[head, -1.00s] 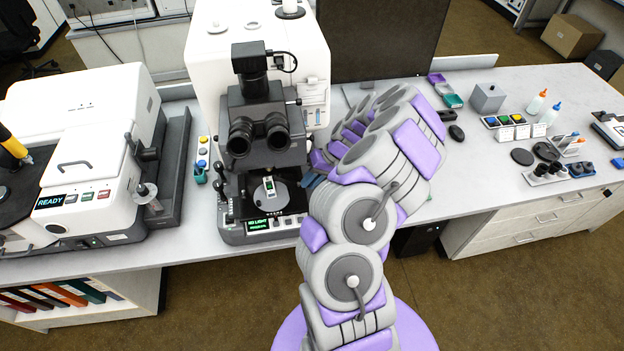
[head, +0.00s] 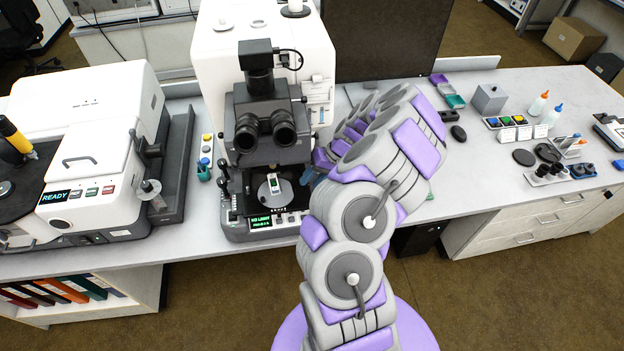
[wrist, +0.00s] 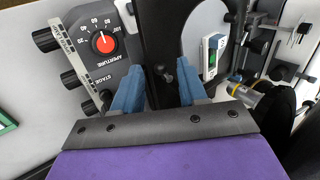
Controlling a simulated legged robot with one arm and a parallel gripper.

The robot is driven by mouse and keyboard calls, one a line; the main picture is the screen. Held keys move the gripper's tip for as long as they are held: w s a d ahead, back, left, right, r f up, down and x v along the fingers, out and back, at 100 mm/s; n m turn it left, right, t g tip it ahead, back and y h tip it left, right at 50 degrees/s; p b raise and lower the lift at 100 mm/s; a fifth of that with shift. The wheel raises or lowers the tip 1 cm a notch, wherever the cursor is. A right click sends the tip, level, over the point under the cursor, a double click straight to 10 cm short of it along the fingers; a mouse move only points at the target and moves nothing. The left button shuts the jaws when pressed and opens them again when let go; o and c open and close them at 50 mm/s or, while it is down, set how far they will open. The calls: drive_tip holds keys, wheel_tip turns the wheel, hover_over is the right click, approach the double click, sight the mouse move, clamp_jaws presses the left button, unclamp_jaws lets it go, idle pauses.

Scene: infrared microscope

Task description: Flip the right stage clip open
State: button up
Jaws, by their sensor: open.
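The microscope's dark stage (head: 250,205) carries a pale round plate (head: 284,192) with a small white-and-green sample holder (head: 274,184). The wrist view shows the plate (wrist: 196,20) and holder (wrist: 211,57) to the right of my fingers. My gripper (wrist: 158,85) is open, its two blue fingers apart over the right side of the stage. A small dark metal piece with a knob (wrist: 166,74), perhaps the right stage clip, shows between and just beyond the fingertips. I cannot tell whether they touch it. In the head view my gripper is mostly hidden behind my arm.
The control panel with a red aperture dial (wrist: 104,42) and dark side knobs lies left of my fingers. The objective barrels (wrist: 250,95) are close on the right. The eyepieces (head: 265,132) overhang the stage. Free bench (head: 455,180) lies right of my arm.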

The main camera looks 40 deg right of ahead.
drive_tip(key=p+v, duration=0.1)
drive_tip(key=v, duration=1.6)
drive_tip(key=shift+d, duration=0.2)
drive_tip(key=shift+r, duration=0.15)
drive_tip(key=d+f+m+y+b, duration=0.3)
drive_tip(key=m+b, duration=0.2)
drive_tip(key=m, duration=0.9)
drive_tip(key=b+x, duration=0.3)
drive_tip(key=x, duration=1.3)
drive_tip(key=shift+w+f, duration=0.25)
drive_tip(key=shift+f, duration=0.2)
